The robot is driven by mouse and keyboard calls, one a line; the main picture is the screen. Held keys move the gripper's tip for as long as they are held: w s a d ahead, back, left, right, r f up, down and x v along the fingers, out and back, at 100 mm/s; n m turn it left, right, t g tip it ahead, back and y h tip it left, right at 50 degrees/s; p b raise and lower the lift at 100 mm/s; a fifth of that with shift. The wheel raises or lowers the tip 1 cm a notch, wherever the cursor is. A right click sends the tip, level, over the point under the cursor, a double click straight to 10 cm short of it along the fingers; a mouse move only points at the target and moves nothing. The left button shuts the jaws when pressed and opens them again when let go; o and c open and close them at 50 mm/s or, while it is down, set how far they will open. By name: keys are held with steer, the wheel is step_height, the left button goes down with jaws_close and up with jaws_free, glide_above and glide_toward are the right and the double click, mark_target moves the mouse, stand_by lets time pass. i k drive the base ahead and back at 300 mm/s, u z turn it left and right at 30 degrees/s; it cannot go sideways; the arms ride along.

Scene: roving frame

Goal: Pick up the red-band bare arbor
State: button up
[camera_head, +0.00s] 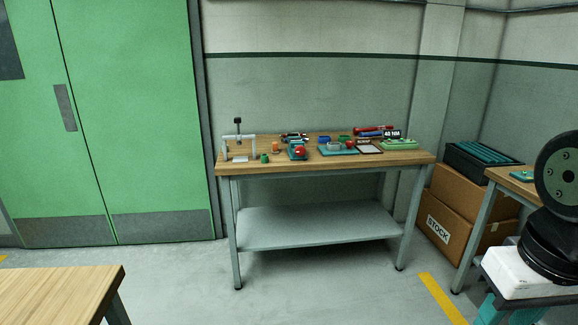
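A workbench (400,158) with a wooden top stands against the far wall and carries several small items. I cannot single out the red-band bare arbor at this distance. Red shows on a piece on a teal block (298,152) near the bench's middle, on a small part by a teal tray (338,150), and on a long red object (370,131) at the back. My gripper is out of view; only dark round parts of my own body show at the right edge.
A white press-like stand (239,138) and a small green cup (264,158) are at the bench's left. Cardboard boxes (460,215) and another bench (505,180) stand right. A wooden table corner (65,290) is near left. Grey floor (300,285) before the workbench is clear.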

mark_target(288, 134)
steer(key=u, duration=0.15)
steer(key=i, duration=1.8)
steer(key=u, duration=0.1)
